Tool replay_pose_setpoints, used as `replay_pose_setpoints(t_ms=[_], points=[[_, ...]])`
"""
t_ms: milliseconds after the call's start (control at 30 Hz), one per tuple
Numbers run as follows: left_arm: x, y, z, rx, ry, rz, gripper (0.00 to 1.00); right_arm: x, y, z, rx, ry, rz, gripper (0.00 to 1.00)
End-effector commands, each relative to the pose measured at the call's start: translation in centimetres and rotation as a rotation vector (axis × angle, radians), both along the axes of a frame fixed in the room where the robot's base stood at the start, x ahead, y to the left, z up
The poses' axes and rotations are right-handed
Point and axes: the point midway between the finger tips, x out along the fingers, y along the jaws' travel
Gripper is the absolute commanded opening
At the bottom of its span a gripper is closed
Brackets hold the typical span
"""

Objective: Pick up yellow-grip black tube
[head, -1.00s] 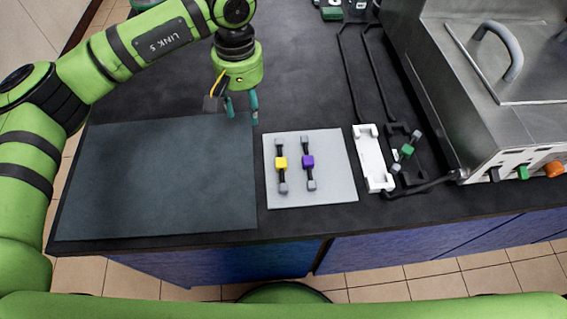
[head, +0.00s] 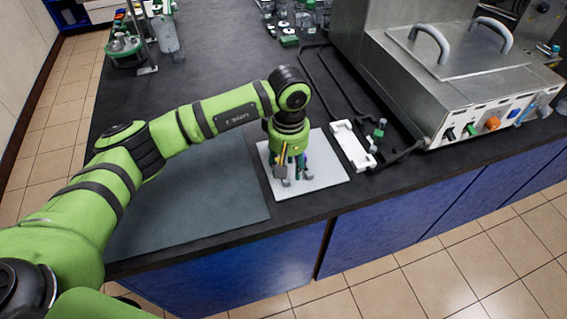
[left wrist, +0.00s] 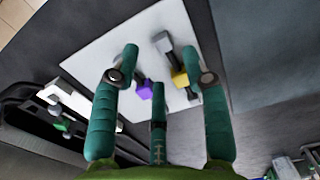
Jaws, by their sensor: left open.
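The yellow-grip black tube (left wrist: 180,79) lies on a light grey plate (head: 327,176). In the left wrist view its yellow block is beside my right-hand finger, which overlaps part of it. The purple-grip tube (left wrist: 144,90) lies next to it, near the left-hand and middle fingers. My left gripper (head: 292,178) is over the plate in the head view; it also shows in the left wrist view (left wrist: 160,64), fingers spread and nothing held. In the head view the gripper hides most of both tubes. Whether a finger touches a tube, I cannot tell. My right gripper is out of view.
A white holder (head: 352,146) and a small green-grip piece (head: 379,131) are right of the plate. A metal bath with handles (head: 450,70) stands further right. A dark mat (head: 200,212) lies left. Glassware (head: 295,20) stands at the back.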

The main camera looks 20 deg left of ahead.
Motion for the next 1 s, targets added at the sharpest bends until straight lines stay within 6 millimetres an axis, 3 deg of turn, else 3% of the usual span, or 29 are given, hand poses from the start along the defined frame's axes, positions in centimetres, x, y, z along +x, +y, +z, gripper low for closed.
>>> replay_pose_setpoints(t_ms=[133,300,467,600,633,733,1000], points=[[-0.4,0.2,-1.7,0.001,0.008,0.0,0.46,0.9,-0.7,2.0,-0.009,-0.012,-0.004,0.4],[-0.4,0.2,-4.1,-0.001,0.003,-0.002,0.46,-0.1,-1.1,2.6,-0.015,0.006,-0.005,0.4],[-0.3,0.2,-4.9,-0.001,0.0,-0.003,0.46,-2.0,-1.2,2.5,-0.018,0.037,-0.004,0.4],[-0.3,0.2,-4.9,-0.001,-0.001,-0.003,0.46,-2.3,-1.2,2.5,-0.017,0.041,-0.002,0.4],[-0.3,0.2,-4.9,-0.001,-0.001,-0.003,0.38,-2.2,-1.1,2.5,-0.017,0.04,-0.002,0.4],[-0.3,0.3,-4.9,-0.001,-0.001,-0.003,0.0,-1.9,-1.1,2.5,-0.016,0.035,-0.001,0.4],[-0.3,0.3,-4.8,-0.001,-0.001,-0.003,0.0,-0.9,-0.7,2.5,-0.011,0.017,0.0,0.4]])
